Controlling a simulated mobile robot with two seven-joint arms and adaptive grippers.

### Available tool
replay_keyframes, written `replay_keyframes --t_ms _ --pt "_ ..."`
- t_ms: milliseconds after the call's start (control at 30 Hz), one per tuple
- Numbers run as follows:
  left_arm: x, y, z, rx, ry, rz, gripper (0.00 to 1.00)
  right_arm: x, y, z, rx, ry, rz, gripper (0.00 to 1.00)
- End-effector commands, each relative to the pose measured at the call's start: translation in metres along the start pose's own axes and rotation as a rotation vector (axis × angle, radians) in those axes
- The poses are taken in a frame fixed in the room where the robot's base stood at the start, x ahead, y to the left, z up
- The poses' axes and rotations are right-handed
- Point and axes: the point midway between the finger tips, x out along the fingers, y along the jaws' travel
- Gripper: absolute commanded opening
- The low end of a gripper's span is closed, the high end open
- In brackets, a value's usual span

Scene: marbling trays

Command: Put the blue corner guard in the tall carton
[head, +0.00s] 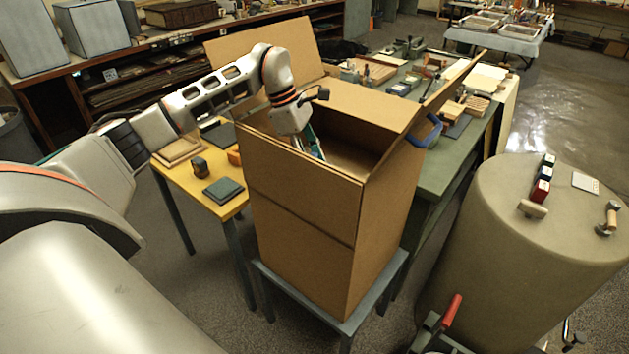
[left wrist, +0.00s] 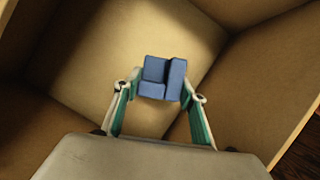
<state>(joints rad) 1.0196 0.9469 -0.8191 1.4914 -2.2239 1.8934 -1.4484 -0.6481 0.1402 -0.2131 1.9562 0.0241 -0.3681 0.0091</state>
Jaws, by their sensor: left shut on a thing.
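The tall carton (head: 300,215) stands open at the top, with its flaps spread, on a small grey stand in the middle of the head view. My left gripper (head: 314,148) reaches down through the opening, its fingers partly behind the near wall. In the left wrist view, my left gripper (left wrist: 162,90) is shut on the blue corner guard (left wrist: 153,88), held between the fingertips. The carton's bare floor and walls (left wrist: 95,65) surround it there. The corner guard is hidden in the head view. My right gripper is in neither view.
A yellow table (head: 190,184) with small blocks and a tray is left of the carton. A green table (head: 440,170) with many items is behind right. A blue loop-shaped thing (head: 430,131) shows by the carton's right edge. A large drum (head: 500,250) stands at right.

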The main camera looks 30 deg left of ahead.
Motion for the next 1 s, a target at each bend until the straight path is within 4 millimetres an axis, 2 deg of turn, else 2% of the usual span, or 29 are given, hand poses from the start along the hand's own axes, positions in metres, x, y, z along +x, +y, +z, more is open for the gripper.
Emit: replay_keyframes --t_ms 100,333,567,933,967,1000 --pt "0.015 0.0 -0.006 0.0 -0.001 -0.001 0.23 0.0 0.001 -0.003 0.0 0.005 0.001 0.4" --pt "0.028 0.0 -0.011 0.0 -0.001 0.0 0.23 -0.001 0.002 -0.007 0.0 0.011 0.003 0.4" --pt "0.054 0.0 -0.022 0.0 -0.001 -0.001 0.23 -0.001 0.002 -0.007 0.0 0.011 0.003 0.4" --pt "0.058 0.0 -0.024 0.0 0.0 0.0 0.23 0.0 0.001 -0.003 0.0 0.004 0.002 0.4" --pt "0.057 0.0 -0.024 0.0 0.0 0.001 0.49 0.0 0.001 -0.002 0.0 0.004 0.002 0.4" --pt "0.057 0.0 -0.024 0.0 0.0 0.001 0.58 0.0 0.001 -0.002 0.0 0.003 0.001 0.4"
